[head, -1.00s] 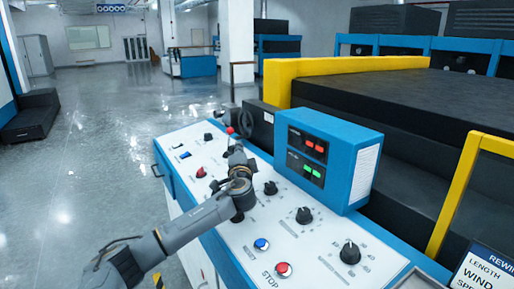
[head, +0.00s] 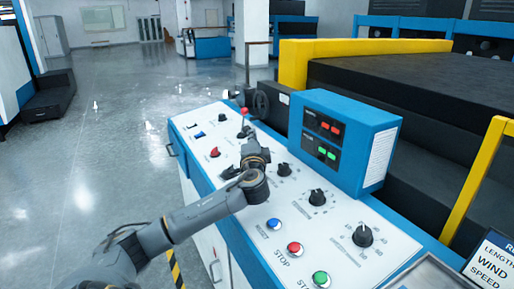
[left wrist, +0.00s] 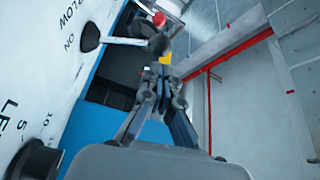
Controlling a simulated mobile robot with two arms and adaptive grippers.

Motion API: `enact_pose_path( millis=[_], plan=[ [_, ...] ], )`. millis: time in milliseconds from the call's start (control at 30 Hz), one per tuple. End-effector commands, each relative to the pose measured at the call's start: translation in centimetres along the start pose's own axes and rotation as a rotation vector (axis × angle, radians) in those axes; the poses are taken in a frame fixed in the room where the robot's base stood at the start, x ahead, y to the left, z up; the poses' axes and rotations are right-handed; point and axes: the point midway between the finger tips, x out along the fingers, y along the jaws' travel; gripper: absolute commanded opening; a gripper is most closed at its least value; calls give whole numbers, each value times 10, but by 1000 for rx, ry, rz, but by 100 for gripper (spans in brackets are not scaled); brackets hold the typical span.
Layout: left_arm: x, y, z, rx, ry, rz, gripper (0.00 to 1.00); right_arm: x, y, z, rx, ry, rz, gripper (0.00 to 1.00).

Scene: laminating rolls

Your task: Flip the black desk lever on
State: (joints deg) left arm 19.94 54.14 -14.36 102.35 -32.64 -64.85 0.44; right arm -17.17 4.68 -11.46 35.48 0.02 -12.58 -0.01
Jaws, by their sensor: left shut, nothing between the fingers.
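The black desk lever shows in the left wrist view as a dark round base (left wrist: 90,37) beside an ON label, with a silver rod (left wrist: 122,41) reaching toward my fingertips. In the head view my left gripper (head: 250,138) is low over the desk's far half and hides most of the lever. My right gripper is in neither view.
A red-tipped lever (head: 244,111) stands just behind the gripper. The white desk panel also carries a red switch (head: 214,152), black knobs (head: 317,197) and a red stop button (head: 294,248). A blue display box (head: 345,140) stands to the right. Floor is open at left.

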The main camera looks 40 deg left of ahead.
Motion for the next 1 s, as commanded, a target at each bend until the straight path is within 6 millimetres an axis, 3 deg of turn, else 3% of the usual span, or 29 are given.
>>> enact_pose_path(
  millis=[200,400,1000],
  plan=[
    [-47,2,-2,-1,6,4,0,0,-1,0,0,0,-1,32],
    [-74,1,-3,-1,6,2,0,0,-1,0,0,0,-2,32],
    [-82,0,-3,0,6,-1,0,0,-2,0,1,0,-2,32]
  ],
)
